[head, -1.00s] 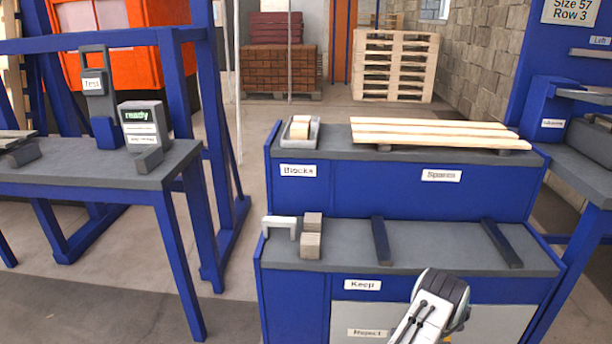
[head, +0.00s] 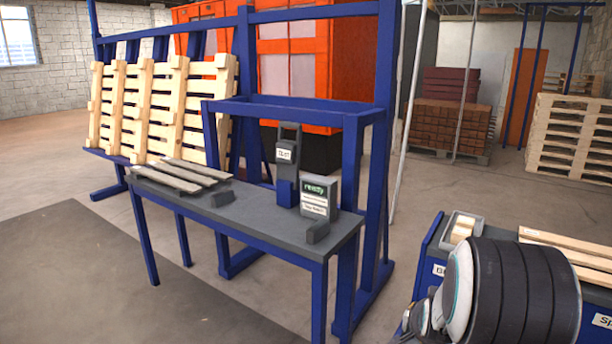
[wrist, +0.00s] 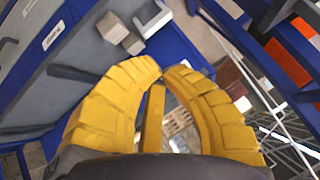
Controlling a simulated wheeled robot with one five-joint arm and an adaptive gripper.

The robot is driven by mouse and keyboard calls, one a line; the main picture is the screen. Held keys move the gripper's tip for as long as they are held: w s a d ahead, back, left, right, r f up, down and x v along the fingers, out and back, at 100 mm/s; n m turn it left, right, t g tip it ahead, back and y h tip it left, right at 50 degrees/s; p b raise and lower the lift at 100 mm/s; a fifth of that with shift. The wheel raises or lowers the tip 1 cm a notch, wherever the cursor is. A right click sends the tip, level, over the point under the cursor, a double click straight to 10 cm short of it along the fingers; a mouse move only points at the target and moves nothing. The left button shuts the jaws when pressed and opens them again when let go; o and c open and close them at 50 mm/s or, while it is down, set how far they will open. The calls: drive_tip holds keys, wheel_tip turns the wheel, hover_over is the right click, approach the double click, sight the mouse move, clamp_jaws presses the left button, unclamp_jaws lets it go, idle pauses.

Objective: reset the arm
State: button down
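My arm (head: 515,290) rises at the lower right of the head view, with a dark ribbed link and a pale joint, in front of the blocks-and-spares bench. My gripper's fingers cannot be made out there. In the wrist view my gripper (wrist: 163,70) shows two thick yellow ribbed fingers whose tips come together. A narrow yellow bar lies between them, and I see nothing held. Beyond the fingers are a grey bench top, a white bracket and small blocks (wrist: 122,33), apart from the gripper.
A grey-topped blue table (head: 245,205) stands left of my arm, with slats, a handheld tester (head: 287,165) and a "ready" display box (head: 318,197). A rack of pallets (head: 165,105) stands behind. A tray of blocks (head: 462,230) sits beside my arm. Floor at left is clear.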

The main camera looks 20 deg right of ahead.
drive_tip(key=s+a+r+n+y+p, duration=0.1)
drive_tip(key=a+r+n+y+p, duration=0.2)
drive_tip(key=a+r, duration=0.6)
drive_tip(key=s+a+r+n+g+y+p, duration=0.1)
drive_tip(key=s+a+r+n+p, duration=0.3)
drive_tip(key=s+a, duration=0.4)
drive_tip(key=s+a+r+n+g+y+p, duration=0.1)
drive_tip(key=s+a+r+n+p, duration=0.3)
drive_tip(key=s+a, duration=0.5)
wheel_tip(320, 180, up, 2)
drive_tip(key=a+n+g, duration=0.1)
drive_tip(key=n, duration=0.1)
drive_tip(key=shift+s+r+n+g, duration=0.15)
drive_tip(key=shift+r+n+g, duration=0.15)
drive_tip(key=shift+n, duration=0.1)
